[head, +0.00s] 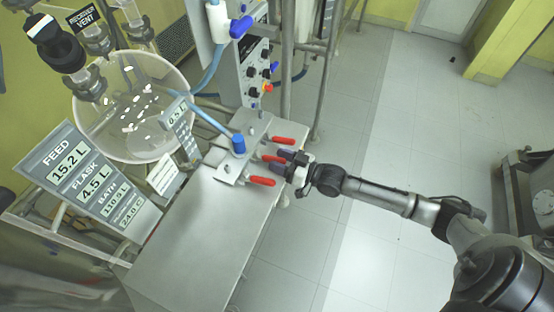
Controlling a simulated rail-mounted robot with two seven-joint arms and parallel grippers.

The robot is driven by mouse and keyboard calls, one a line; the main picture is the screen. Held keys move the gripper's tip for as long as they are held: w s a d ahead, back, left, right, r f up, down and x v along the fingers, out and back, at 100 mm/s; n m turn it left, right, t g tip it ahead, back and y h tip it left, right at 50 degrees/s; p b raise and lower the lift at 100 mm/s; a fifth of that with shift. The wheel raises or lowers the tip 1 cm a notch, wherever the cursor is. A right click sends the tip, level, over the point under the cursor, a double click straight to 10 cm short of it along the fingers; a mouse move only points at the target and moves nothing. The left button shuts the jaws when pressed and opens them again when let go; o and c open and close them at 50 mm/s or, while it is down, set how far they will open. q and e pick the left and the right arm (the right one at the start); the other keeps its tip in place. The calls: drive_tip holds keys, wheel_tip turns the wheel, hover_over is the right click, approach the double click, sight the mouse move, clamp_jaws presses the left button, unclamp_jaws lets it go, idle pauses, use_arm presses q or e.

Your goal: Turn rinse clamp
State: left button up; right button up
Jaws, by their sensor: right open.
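Several red-handled clamps sit on a metal plate at the far end of the steel bench. One red handle (283,141) is at the back, a second red handle (271,158) is in the middle, and a third red handle (262,181) is at the front. I cannot read a label that says which is the rinse clamp. My right gripper (282,161) reaches in from the right with its jaws open. Its fingertips are at the middle handle, between the front and back ones; I cannot tell whether they touch it. My left gripper is not in view.
A glass vessel (112,118) stands at the left behind a display panel (92,183). A blue hose (208,117) ends at a blue fitting (238,144) beside the clamps. A control box (252,70) and upright poles stand behind.

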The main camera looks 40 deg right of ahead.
drive_tip(key=shift+w+a, duration=0.2)
drive_tip(key=shift+w, duration=0.25)
clamp_jaws()
idle(0.3)
